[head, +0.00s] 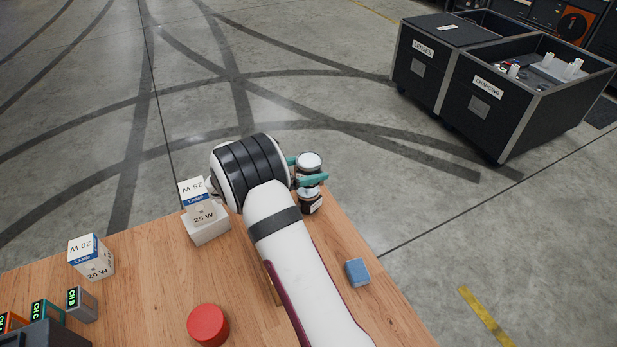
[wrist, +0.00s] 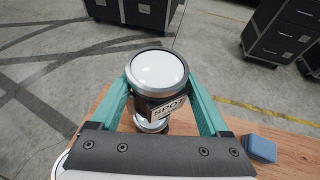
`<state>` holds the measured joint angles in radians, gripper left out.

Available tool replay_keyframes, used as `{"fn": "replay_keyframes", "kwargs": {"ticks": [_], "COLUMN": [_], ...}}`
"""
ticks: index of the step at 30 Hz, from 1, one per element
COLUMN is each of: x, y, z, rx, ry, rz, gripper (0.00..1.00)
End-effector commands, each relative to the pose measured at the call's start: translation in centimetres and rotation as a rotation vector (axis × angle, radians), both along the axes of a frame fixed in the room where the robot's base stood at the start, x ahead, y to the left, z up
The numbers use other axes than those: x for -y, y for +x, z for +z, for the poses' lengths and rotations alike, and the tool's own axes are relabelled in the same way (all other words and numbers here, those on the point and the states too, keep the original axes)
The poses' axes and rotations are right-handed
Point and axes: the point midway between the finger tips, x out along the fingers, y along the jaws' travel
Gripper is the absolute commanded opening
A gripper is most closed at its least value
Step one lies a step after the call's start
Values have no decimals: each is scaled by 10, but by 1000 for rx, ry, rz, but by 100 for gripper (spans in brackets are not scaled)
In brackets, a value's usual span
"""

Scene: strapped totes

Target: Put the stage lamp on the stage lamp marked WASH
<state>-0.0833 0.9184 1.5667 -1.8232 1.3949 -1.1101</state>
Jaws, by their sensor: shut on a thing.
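My gripper (head: 305,171) has its teal fingers shut on a dark stage lamp with a round white lens facing up (head: 309,161). In the wrist view the held stage lamp (wrist: 158,72) sits between the fingers and its label reads SPOT. A second stage lamp (head: 311,203) stands at the table's far right corner, just below the held one. Its pale top (wrist: 152,124) shows partly under the held lamp in the wrist view. Its label is not readable. I cannot tell whether the two lamps touch.
Lamp boxes marked 25 W (head: 205,222) and 20 W (head: 91,257) stand left on the wooden table (head: 150,290). A red cylinder (head: 208,325) and a blue block (head: 357,272) lie nearer. Small channel boxes (head: 81,304) are front left. Black cases (head: 480,105) stand on the floor beyond.

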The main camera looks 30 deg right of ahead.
Motion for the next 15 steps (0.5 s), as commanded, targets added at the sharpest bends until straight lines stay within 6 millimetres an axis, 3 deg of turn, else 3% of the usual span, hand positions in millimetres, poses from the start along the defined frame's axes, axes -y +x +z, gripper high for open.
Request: {"fn": "replay_keyframes", "kwargs": {"ticks": [5,13,14,15], "x": [0,0,0,0], "y": [0,0,0,0], "z": [-32,-34,-35,-34], "rx": [-2,0,-1,0], "ry": [1,0,1,1], "rz": [1,1,1,1], "gripper": [6,6,81,88]}}
